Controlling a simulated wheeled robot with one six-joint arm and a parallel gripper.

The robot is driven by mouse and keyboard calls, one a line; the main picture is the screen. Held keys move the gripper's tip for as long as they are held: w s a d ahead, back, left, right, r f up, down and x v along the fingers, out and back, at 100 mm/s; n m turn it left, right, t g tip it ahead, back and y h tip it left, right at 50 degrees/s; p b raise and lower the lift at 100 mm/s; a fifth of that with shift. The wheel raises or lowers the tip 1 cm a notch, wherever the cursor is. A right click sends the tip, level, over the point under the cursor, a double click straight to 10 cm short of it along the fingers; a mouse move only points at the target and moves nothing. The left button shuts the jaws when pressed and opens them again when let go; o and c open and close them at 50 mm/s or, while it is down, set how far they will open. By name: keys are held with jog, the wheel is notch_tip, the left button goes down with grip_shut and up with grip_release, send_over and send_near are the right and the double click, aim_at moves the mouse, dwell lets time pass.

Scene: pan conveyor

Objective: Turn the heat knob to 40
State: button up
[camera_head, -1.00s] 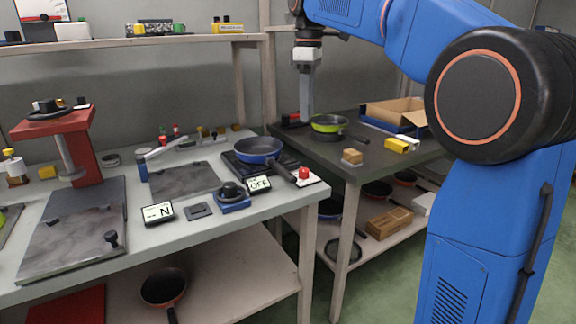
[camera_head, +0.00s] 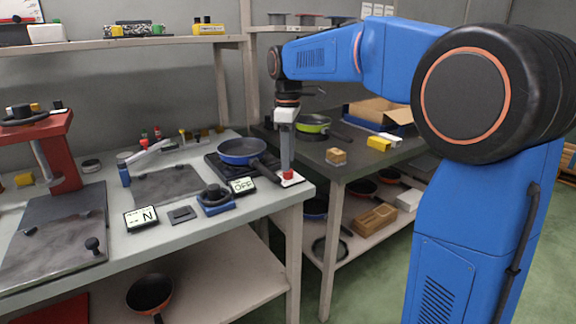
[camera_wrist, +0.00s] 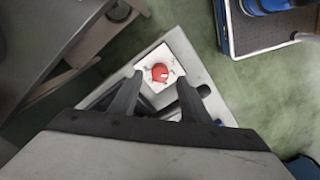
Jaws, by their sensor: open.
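A red knob (camera_head: 288,177) sits on a white plate (camera_head: 293,183) at the right front corner of the left table. In the wrist view the red knob (camera_wrist: 159,72) shows between my open fingertips, with dark marks around it on the white plate (camera_wrist: 172,57). My gripper (camera_head: 288,167) points straight down above the red knob and holds nothing; it also shows in the wrist view (camera_wrist: 160,82). I cannot tell whether the fingers touch the knob. A display (camera_head: 242,186) beside it reads OFF. The number 40 is not visible on the plate.
A blue pan (camera_head: 241,150) sits on the burner just left of my gripper, its handle toward the knob. A blue-based black knob (camera_head: 214,197) and a display reading N (camera_head: 141,218) stand further left. A dark table (camera_head: 365,165) is close behind on the right.

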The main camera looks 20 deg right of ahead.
jog(key=shift+f, duration=1.5)
jog(key=c, duration=1)
jog(key=shift+c, duration=0.2)
jog(key=shift+m, duration=0.3)
jog(key=m, duration=1.1)
